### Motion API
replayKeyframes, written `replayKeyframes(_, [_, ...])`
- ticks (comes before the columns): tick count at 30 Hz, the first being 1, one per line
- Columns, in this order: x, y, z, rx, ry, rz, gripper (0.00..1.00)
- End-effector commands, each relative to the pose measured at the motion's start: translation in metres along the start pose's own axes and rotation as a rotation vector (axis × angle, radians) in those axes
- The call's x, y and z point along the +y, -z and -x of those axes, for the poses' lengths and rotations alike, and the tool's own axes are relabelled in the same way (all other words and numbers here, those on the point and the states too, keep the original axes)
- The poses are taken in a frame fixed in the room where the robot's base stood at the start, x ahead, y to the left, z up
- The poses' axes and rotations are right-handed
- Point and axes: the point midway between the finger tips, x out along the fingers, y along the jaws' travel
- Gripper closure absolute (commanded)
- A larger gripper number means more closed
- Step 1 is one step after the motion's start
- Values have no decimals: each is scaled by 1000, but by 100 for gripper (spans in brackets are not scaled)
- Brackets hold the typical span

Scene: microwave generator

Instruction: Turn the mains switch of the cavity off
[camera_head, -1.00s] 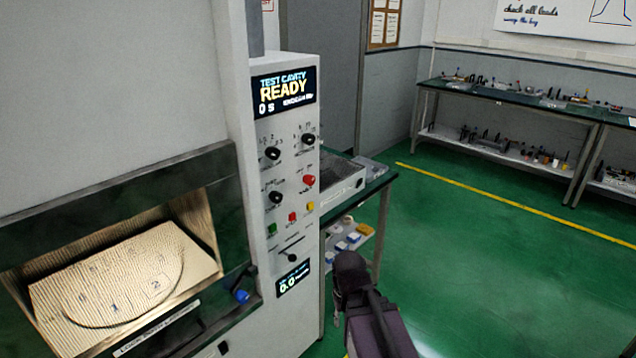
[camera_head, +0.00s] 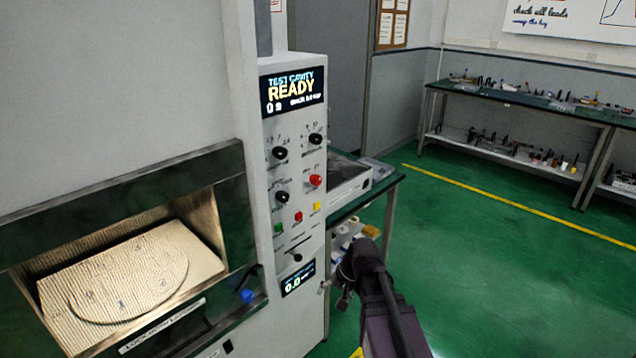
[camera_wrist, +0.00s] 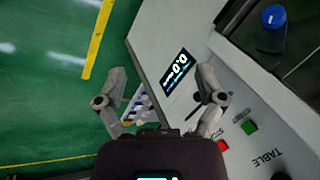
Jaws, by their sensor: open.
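The cavity's control panel (camera_head: 297,190) faces me on a white column. It carries black knobs (camera_head: 280,153), a red knob (camera_head: 315,180), and green (camera_head: 279,228), red (camera_head: 298,216) and yellow (camera_head: 316,206) buttons. A black-tipped lever (camera_head: 297,257) sits below them. I cannot read which control is marked as the mains switch. My gripper (camera_head: 345,281) is right of the panel's lower end, empty. In the wrist view my gripper (camera_wrist: 162,75) is open, its right finger over the panel near the 0.0 display (camera_wrist: 176,72), hiding part of the lever area.
The cavity (camera_head: 130,275) is open at the left, with a blue knob (camera_head: 246,296) by its frame. A green-topped table (camera_head: 375,190) with a metal box (camera_head: 350,182) stands right behind the panel. Benches (camera_head: 520,100) line the back wall. The green floor at right is clear.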

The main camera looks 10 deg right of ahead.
Motion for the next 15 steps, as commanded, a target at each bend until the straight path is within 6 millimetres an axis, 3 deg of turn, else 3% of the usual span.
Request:
replayKeyframes(1, [-7, 18, -1, 17, 62, -55, 12])
replayKeyframes(8, [-40, 77, 12, 67, 359, -315, 12])
replayKeyframes(15, [-59, 145, 43, 80, 674, -604, 12])
